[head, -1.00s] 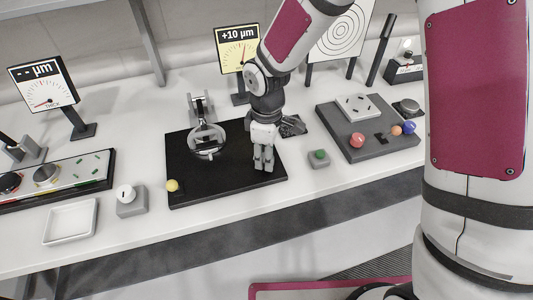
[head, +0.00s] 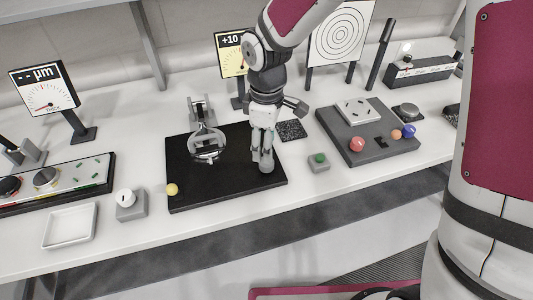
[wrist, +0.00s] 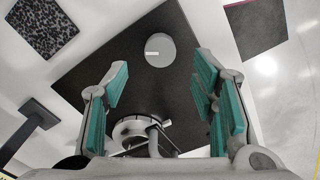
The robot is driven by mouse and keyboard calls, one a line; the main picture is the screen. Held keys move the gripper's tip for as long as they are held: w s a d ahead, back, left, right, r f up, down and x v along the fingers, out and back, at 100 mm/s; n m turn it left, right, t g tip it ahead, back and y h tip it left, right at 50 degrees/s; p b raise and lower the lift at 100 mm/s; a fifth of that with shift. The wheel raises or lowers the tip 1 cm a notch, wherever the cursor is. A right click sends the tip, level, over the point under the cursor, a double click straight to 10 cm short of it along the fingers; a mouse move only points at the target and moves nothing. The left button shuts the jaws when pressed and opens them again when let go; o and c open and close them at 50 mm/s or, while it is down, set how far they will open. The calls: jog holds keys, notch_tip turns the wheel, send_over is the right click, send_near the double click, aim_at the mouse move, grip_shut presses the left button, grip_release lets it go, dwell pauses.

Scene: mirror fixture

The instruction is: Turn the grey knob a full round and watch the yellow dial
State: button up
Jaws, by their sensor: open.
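The grey knob (wrist: 160,50) shows in the wrist view as a round disc with a short white mark, on the black plate (wrist: 100,65). It lies ahead of my open fingers, between their lines, with nothing gripped. In the head view my gripper (head: 263,162) points down over the right part of the black plate (head: 215,195), and it largely hides the knob. Whether a finger touches the knob cannot be told. The yellow dial (head: 228,62) stands behind the plate and reads "+10"; my arm covers its right part, including some of the scale.
A round mirror mount (head: 206,145) stands on the plate left of my gripper. A yellow ball (head: 172,189) sits at the plate's left front. A grey block with a green button (head: 319,161) is to the right. A dark textured pad (head: 291,130) lies behind it.

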notch_tip(320, 180, up, 6)
dwell(0.6)
jog(key=s+d+r+m+t, duration=0.3)
jog(key=s+d+r+m, duration=0.4)
jog(key=d+r, duration=0.4)
jog(key=s+d+r+m+t, duration=0.2)
jog(key=s+d+r+m, duration=0.2)
jog(key=s+d+m, duration=0.3)
jog(key=s, duration=0.4)
jog(key=shift+s+m, duration=0.2)
jog(key=shift+m, duration=0.2)
jog(key=shift+w+d+r, duration=0.1)
